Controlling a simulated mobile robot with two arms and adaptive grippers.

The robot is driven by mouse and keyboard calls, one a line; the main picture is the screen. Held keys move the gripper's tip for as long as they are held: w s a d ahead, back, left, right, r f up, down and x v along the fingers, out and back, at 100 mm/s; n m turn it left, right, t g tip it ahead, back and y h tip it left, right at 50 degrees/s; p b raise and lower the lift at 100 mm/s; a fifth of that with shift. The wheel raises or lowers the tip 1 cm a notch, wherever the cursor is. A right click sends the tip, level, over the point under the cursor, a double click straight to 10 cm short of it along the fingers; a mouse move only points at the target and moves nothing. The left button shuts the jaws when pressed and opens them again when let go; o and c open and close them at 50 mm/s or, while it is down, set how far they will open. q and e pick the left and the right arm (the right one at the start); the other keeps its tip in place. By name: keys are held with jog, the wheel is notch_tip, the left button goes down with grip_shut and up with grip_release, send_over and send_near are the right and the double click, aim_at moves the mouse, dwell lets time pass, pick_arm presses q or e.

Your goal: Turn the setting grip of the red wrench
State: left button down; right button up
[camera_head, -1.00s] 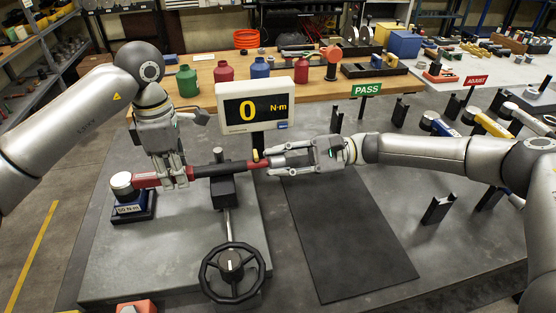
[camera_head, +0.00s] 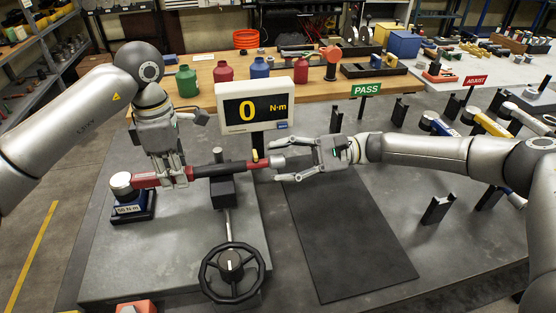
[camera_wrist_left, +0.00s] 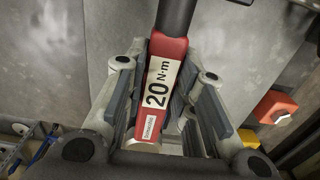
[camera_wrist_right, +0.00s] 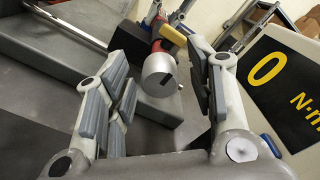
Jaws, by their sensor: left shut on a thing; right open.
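The red wrench (camera_head: 206,171) lies across the tester, its head on the block labelled 50 N·m (camera_head: 128,208) and its shaft over a black support (camera_head: 223,192). My left gripper (camera_head: 176,182) is shut on its red body, beside the "20 N·m" label (camera_wrist_left: 158,84) in the left wrist view. The silver setting grip (camera_head: 277,161) is at the wrench's right end, next to a yellow piece (camera_head: 255,155). My right gripper (camera_head: 297,163) is open around or just right of the grip. In the right wrist view the grip (camera_wrist_right: 159,77) lies between the spread fingers, apart from them.
The display (camera_head: 256,105) reads 0 N·m just behind the wrench. A black handwheel (camera_head: 231,271) stands in front. A dark mat (camera_head: 345,235) lies clear below my right arm. PASS (camera_head: 366,89) and ADJUST (camera_head: 475,80) signs and several black stands are at the right.

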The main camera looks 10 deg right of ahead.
jog(key=d, duration=1.1)
pick_arm(q)
jog(key=c, duration=1.1)
grip_release()
jog(key=shift+r+b, duration=0.5)
jog(key=shift+r, duration=2.65)
pick_arm(e)
jog(key=shift+f, duration=0.55)
pick_arm(q)
jog(key=shift+r, duration=1.35)
pick_arm(e)
jog(key=shift+f, duration=0.1)
pick_arm(q)
jog(key=shift+r, duration=0.15)
